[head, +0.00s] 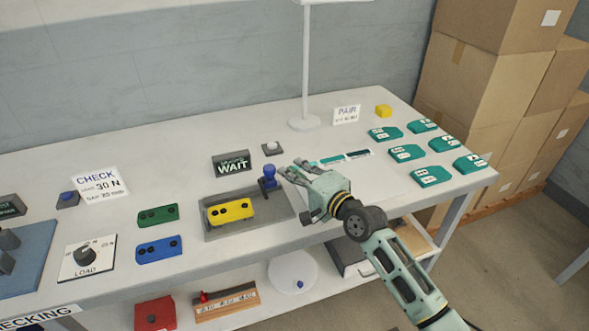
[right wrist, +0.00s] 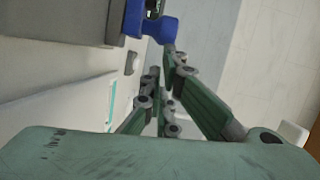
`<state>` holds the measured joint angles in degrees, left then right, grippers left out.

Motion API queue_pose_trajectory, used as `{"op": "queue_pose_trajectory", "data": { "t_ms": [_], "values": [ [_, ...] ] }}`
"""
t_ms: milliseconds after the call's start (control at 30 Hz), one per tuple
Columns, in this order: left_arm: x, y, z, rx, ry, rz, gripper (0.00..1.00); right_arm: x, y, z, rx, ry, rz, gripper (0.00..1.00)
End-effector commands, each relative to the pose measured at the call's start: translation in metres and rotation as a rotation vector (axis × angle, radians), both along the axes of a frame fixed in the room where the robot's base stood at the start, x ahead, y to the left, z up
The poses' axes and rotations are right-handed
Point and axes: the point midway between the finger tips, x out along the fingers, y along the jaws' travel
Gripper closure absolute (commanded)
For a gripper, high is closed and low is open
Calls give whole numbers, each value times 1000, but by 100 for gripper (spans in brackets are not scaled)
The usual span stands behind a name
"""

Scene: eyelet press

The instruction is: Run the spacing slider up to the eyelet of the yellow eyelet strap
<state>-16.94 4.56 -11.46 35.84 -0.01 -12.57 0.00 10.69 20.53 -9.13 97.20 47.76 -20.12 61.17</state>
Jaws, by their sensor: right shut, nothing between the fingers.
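The yellow eyelet strap (head: 230,211) lies in a grey tray (head: 282,221) at mid-table, with dark round spots on its top. A blue knobbed part (head: 269,176), which looks like the spacing slider, stands at the tray's back right. It also shows at the top of the right wrist view (right wrist: 153,24). My right gripper (head: 291,171) is shut and empty just right of the blue part. In the right wrist view its fingertips (right wrist: 162,62) point toward the blue part; whether they touch it I cannot tell. My left gripper is not in view.
A WAIT display (head: 231,163) and a small button box (head: 272,148) stand behind the tray. Green (head: 158,216) and blue (head: 159,249) straps lie to its left. Several teal pieces (head: 432,176) lie at the right. A lamp post (head: 305,70) rises behind.

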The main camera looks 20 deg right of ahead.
Motion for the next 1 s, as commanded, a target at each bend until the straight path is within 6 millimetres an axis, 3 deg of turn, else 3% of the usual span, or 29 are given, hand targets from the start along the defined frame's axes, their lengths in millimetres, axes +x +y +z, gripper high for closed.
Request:
{"op": "queue_pose_trajectory", "data": {
  "t_ms": [333,533,700,833,1000],
  "values": [
    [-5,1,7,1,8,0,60,0,7,3,2,1,1,100],
    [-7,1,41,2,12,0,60,-2,55,8,9,3,1,100],
    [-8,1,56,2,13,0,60,-3,95,5,5,2,1,100],
    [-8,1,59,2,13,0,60,-4,109,2,1,-1,0,100],
    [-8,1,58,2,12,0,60,-4,112,0,-1,-1,-1,100]
  ]
}}
